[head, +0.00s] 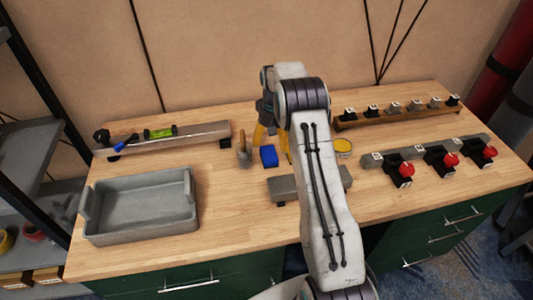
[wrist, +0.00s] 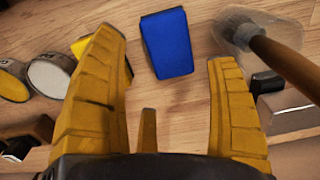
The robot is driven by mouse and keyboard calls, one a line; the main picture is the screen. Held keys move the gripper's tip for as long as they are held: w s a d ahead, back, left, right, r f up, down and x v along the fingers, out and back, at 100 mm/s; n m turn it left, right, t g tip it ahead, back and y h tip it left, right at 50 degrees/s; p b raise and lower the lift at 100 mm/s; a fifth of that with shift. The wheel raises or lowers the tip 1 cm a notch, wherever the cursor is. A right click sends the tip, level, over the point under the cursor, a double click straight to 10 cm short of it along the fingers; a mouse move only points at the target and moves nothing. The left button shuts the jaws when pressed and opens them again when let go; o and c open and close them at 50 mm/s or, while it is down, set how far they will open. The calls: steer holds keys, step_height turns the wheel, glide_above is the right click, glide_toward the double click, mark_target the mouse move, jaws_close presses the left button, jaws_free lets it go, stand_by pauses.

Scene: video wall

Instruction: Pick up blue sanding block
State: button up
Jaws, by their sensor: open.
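The blue sanding block (head: 268,156) lies on the wooden workbench (head: 238,215), near the middle. In the wrist view the block (wrist: 167,43) shows at the top centre, between and slightly beyond my two yellow fingers. My gripper (head: 273,143) is partly hidden behind my arm in the head view. In the wrist view my gripper (wrist: 165,58) is open with nothing held, and bare wood shows between the fingers. No contact between fingers and block is visible.
A wooden-handled tool (head: 243,152) stands close left of the block. A yellow-topped tin (head: 343,146) is to the right. A grey tray (head: 140,225) is front left. A grey bar (head: 284,189) lies in front. Red-knobbed clamps (head: 405,169) stand at right.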

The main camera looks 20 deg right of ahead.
mark_target(272, 152)
steer(key=shift+s+a+f+p, duration=0.15)
steer(key=shift+f+p, duration=0.2)
steer(key=shift+f, duration=1.2)
steer(key=shift+s+f+p, duration=0.1)
steer(key=shift+f+p, duration=0.25)
steer(key=shift+f, duration=1.15)
steer(key=shift+c, duration=0.4)
steer(key=c, duration=0.8)
